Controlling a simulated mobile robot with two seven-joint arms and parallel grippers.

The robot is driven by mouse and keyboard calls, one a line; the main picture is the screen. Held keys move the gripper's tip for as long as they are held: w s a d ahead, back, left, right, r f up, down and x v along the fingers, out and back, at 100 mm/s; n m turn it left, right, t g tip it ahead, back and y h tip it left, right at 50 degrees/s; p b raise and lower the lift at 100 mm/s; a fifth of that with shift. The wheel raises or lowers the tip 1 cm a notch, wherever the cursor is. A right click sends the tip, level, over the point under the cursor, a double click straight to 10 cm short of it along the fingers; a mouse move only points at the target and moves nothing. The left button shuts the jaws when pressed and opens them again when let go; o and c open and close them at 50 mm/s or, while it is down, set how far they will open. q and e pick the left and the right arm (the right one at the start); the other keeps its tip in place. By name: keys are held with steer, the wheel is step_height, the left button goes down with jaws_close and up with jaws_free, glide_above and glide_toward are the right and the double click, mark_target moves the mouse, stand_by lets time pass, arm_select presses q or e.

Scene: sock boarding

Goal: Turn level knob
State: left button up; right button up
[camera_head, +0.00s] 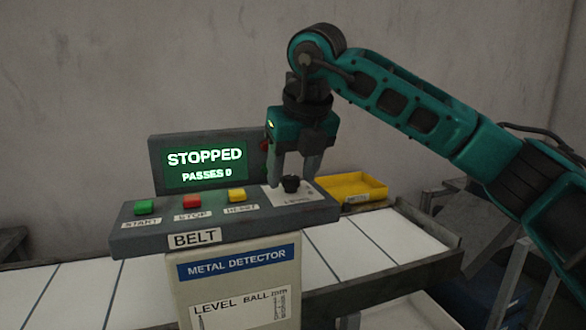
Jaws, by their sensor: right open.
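The level knob (290,184) is a small black knob on a white plate marked LEVEL, at the right end of the grey control panel (150,241). My right gripper (293,178) points down over the knob with its jaws open. One finger is on each side of the knob, around its upper part. I cannot tell whether the fingers touch it. The display (205,167) behind the panel reads STOPPED and PASSES 0. My left gripper is not in view.
Green START (146,207), red STOP (192,202) and yellow (236,195) buttons line the panel left of the knob. A yellow tray (350,187) lies behind right. A white belt (400,240) runs beneath, past the metal detector box (240,290).

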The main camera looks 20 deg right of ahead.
steer(key=p+v, duration=0.2)
steer(key=v, duration=1.1)
